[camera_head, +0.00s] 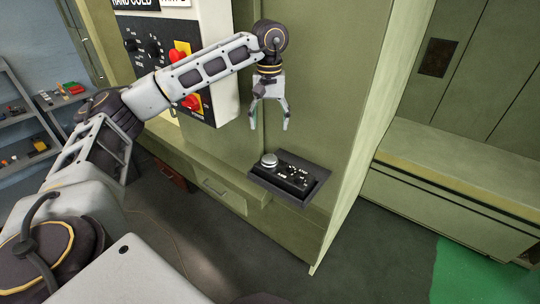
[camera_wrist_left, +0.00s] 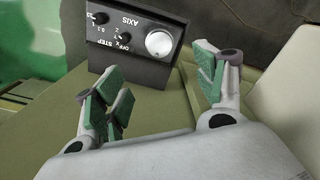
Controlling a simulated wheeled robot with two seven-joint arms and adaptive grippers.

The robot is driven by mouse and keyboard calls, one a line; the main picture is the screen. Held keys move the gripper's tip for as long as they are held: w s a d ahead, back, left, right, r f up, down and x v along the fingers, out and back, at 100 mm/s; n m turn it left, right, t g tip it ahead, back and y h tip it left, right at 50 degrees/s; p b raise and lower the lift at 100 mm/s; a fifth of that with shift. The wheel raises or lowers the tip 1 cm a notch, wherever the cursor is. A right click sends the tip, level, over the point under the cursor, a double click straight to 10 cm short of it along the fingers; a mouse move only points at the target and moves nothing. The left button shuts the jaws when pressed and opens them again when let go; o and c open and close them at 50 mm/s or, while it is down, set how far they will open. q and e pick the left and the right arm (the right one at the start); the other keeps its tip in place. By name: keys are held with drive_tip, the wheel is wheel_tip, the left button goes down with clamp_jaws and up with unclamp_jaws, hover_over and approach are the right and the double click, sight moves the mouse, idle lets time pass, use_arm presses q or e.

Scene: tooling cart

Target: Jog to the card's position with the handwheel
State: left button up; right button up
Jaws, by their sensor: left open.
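The handwheel pendant (camera_head: 292,179) is a black box on a small ledge at the front of the green machine. Its silver handwheel (camera_head: 268,160) is on the left end of the box. In the left wrist view the handwheel (camera_wrist_left: 159,43) shows beside selector knobs marked AXIS and STEP. My left gripper (camera_head: 269,126) hangs above the pendant, open and empty, fingers pointing down and apart from it. In the left wrist view its green-padded fingers (camera_wrist_left: 163,95) are spread below the pendant. The card, with lettering in part cut off, shows at the top edge (camera_head: 176,2).
A control panel (camera_head: 218,60) with red switches on yellow plates stands behind my left arm. Shelves (camera_head: 50,100) with small coloured parts are at the far left. A green mat (camera_head: 470,275) lies on the floor at right. The air around the pendant is clear.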

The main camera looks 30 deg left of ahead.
sight(270, 158)
use_arm(q)
drive_tip(key=shift+f, duration=0.2)
drive_tip(key=shift+f+p, duration=1.45)
drive_tip(key=shift+f, duration=5.3)
drive_tip(key=c, duration=1)
drive_tip(key=shift+c, duration=0.2)
drive_tip(key=shift+n+b, duration=0.3)
